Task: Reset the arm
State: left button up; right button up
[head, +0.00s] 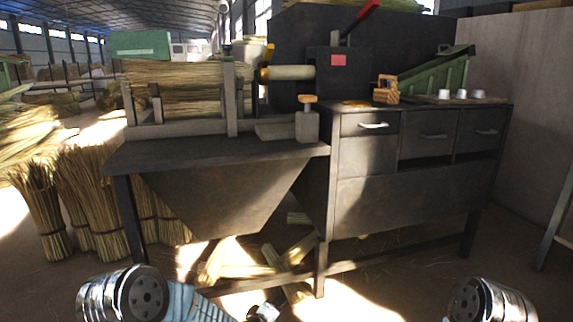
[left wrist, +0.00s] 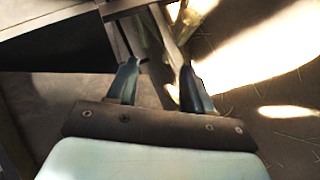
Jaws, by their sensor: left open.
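My left gripper (left wrist: 160,72) shows in the left wrist view with its two dark fingers spread apart and nothing between them. It points down past a dark metal table edge and leg, over the sunlit floor. A rounded joint of my right arm (head: 488,302) shows at the bottom right. My right gripper is outside both views.
A dark metal workbench (head: 225,155) stands ahead with a broom-winding machine (head: 290,72) on it. A drawer cabinet (head: 420,150) adjoins it at right, with a wooden block (head: 386,90) and small white cups (head: 460,94) on top. Straw bundles (head: 85,195) stand at left.

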pick_arm(q)
jog(key=s+a+f+m+g+y, duration=0.1)
jog(key=s+a+f+m+g, duration=0.15)
jog(key=s+f, duration=0.4)
jog(key=s+a+f+m+g, duration=0.1)
jog(key=s+a+f+g, duration=0.2)
jog(key=s+f, duration=0.4)
jog(key=s+a+f+m+g, duration=0.2)
jog(key=s, duration=0.7)
jog(key=s+a+f+m+g, duration=0.1)
jog(key=s+f+m+g, duration=0.15)
jog(key=s, duration=0.65)
notch_tip(320, 180, up, 18)
jog(key=s+g+p, duration=0.1)
jog(key=s+p, duration=0.1)
jog(key=p, duration=1.5)
jog(key=shift+s+d+h+p, duration=0.15)
jog(key=shift+h+p, duration=0.15)
jog(key=shift+p, duration=0.05)
pick_arm(e)
notch_tip(320, 180, up, 17)
jog(key=shift+s+a+r, duration=0.15)
jog(key=shift+s+a, duration=0.2)
pick_arm(q)
jog(key=shift+c, duration=0.3)
pick_arm(e)
jog(key=shift+c, duration=0.3)
